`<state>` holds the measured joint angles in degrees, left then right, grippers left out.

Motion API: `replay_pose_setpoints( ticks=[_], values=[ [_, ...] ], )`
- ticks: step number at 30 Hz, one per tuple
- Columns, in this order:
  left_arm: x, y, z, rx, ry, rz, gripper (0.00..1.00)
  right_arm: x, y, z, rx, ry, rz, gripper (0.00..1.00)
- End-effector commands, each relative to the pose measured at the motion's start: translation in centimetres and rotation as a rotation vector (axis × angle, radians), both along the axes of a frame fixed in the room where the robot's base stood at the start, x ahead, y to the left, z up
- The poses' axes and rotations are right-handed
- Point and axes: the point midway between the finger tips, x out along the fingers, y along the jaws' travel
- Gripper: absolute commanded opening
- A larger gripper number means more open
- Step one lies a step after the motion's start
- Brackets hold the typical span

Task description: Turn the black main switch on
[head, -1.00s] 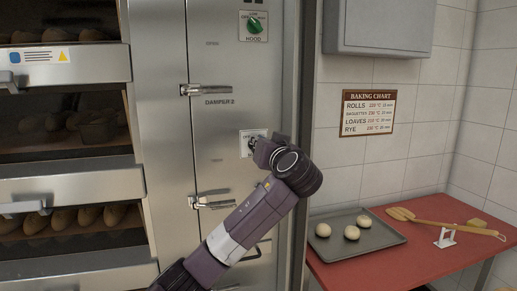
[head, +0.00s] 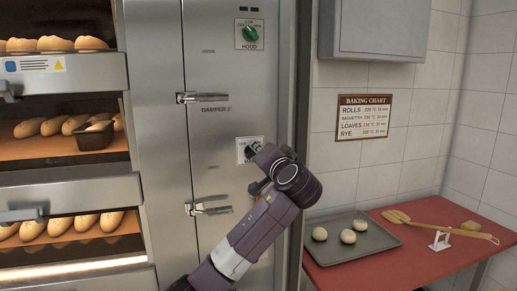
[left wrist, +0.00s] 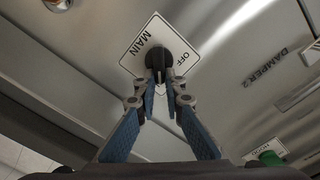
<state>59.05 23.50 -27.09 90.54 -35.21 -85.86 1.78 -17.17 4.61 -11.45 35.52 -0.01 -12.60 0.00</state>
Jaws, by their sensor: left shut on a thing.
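The black main switch (left wrist: 157,58) sits on a white plate (left wrist: 131,63) marked MAIN and OFF in the left wrist view. In the head view its plate (head: 241,145) is on the steel oven front, below the DAMPER 2 label, and the knob is mostly hidden by my gripper. My left gripper (left wrist: 160,76) is shut on the knob, one finger on each side; it also shows at the plate in the head view (head: 254,150). My right gripper is in neither view.
A green hood knob (head: 250,34) is above the main switch. Latch handles (head: 205,97) stick out from the panel. The oven decks at left are lit and hold loaves (head: 60,126). A red table (head: 335,276) with a dough tray (head: 383,239) stands at right.

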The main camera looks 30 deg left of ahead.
Motion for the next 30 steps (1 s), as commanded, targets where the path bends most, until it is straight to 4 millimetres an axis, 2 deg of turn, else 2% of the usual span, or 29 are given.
replay_pose_setpoints(
  ticks=[11,12,16,25,30],
  values=[
    [0.0,0.0,0.0,0.004,0.004,0.001,0.00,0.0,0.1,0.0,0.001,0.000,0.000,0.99],
    [0.0,0.0,0.0,0.004,0.004,0.001,0.12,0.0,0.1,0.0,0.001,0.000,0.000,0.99],
    [0.0,0.0,0.0,0.004,0.003,0.001,0.27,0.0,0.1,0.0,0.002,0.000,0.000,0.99],
    [0.0,-0.1,0.0,0.003,0.003,-0.001,0.27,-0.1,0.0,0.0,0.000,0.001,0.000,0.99],
    [-1.0,-1.5,0.0,0.002,0.001,-0.004,0.27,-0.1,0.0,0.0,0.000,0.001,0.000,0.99]
  ],
)
